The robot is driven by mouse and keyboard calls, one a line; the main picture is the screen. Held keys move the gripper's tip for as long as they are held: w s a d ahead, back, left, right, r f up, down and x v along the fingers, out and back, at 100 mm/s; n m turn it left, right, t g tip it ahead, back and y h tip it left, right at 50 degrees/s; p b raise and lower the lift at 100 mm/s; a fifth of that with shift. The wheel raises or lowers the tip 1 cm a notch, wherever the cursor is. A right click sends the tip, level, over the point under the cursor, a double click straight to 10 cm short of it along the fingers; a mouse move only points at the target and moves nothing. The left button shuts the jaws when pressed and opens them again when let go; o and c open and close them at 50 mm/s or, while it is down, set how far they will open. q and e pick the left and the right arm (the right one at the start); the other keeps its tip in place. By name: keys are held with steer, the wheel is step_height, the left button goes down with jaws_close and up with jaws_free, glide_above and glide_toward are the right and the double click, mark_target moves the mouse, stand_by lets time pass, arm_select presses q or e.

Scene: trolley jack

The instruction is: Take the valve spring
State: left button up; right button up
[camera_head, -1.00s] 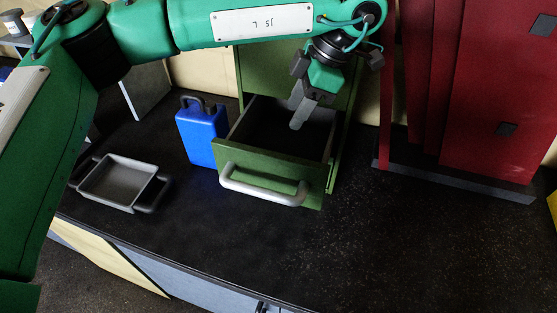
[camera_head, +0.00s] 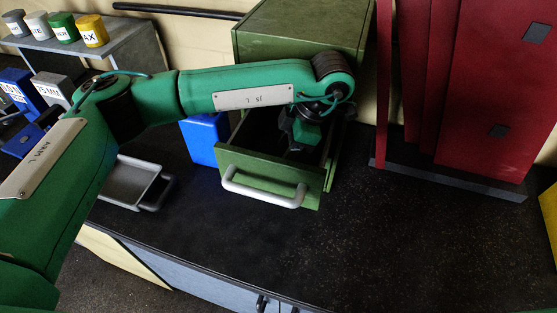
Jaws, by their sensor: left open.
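A green cabinet (camera_head: 290,28) stands at the back of the dark bench. Its drawer (camera_head: 265,172) is pulled open, with a pale grey handle (camera_head: 262,190) on the front. My left gripper (camera_head: 296,147) points down into the open drawer; its fingertips are hidden or lost in the dark inside. I cannot make out a valve spring in the drawer or elsewhere. My right gripper is not in view.
A blue container (camera_head: 203,140) stands left of the drawer, partly behind my arm. A grey tray (camera_head: 125,183) lies further left. A red cabinet (camera_head: 490,90) stands at right. Labelled pots (camera_head: 92,30) sit on a shelf at upper left. The bench's front right is clear.

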arm_select(q)
steer(key=shift+p+x, duration=0.35)
steer(key=shift+x, duration=0.9)
jaws_close()
steer(key=shift+r, duration=0.15)
